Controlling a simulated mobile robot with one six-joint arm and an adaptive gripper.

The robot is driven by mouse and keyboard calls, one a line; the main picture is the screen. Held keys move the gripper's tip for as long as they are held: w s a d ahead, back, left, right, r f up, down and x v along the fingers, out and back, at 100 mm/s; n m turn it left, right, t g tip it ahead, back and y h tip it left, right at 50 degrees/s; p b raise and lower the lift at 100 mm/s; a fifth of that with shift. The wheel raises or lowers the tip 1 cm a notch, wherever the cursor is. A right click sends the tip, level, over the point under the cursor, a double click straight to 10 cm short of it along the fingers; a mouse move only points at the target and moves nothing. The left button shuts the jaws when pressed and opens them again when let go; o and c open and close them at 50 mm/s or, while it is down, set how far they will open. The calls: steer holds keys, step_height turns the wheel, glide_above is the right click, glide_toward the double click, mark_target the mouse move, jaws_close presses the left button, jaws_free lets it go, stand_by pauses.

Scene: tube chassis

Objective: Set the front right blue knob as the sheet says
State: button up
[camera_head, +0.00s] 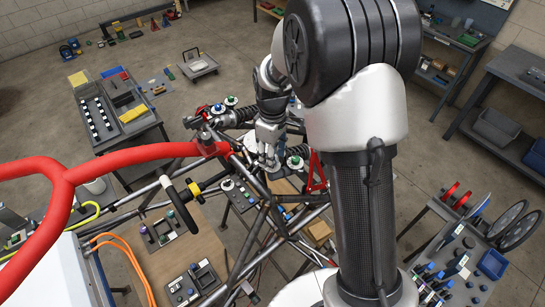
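My gripper (268,152) points down at the middle of the tube chassis (262,205), close to a round silver mount with a green cap (295,162). Its fingertips are small and partly merge with the parts below, so I cannot tell whether they are open or touch anything. A speck of blue shows beside the fingertips, but I cannot make out a blue knob for certain. I cannot pick out a readable sheet.
A red tube (130,158) crosses the left side. A grey cart with trays (121,104) stands behind it. A parts table with wheels and blue pieces (462,260) is at the lower right. Shelves (500,122) line the right.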

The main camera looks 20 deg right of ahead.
steer(key=shift+f, duration=0.95)
jaws_close()
